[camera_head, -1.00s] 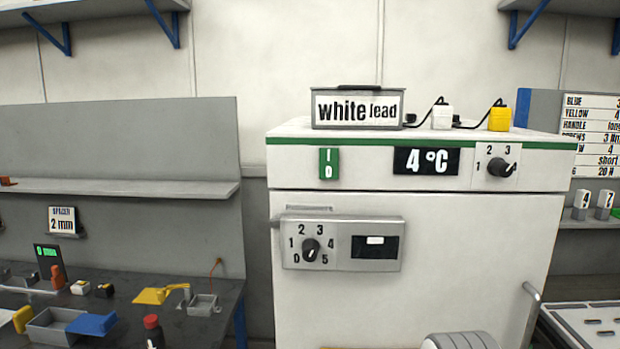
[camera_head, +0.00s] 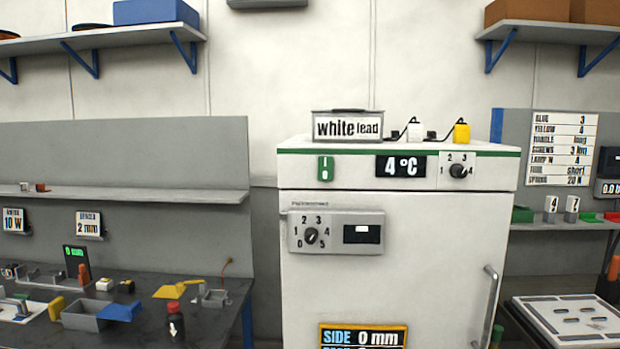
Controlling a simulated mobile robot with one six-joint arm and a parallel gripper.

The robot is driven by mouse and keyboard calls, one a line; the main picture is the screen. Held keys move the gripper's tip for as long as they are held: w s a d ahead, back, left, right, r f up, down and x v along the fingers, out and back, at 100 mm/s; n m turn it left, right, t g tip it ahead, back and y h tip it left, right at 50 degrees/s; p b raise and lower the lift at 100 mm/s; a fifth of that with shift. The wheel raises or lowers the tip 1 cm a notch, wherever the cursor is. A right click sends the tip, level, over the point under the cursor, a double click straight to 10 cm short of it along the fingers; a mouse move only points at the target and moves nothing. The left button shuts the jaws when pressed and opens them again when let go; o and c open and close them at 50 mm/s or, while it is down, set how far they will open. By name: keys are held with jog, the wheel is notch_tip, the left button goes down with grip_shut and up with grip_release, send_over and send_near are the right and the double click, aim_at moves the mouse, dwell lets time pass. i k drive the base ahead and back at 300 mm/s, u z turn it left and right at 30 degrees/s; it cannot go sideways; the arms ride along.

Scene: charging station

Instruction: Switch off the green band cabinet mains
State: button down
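The green band cabinet (camera_head: 400,270) is a white cabinet with a green stripe along its top edge, standing right of centre. Its mains switch (camera_head: 325,168) is a small green rocker marked I and 0 on the upper front, left of the 4 °C display (camera_head: 405,166). A rotary knob (camera_head: 458,171) marked 1 to 4 sits right of the display. A lower panel (camera_head: 337,232) carries a dial marked 0 to 5 and a small dark window. My gripper is not in view.
A "white lead" box (camera_head: 347,125), a white plug (camera_head: 414,132) and a yellow plug (camera_head: 461,131) stand on the cabinet top. A door handle (camera_head: 490,305) sticks out at right. A cluttered workbench (camera_head: 215,325) is at left, a tray (camera_head: 575,322) at lower right.

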aim_at(324, 164)
jog(key=z, duration=0.15)
jog(key=i, duration=0.9)
jog(key=u, duration=0.05)
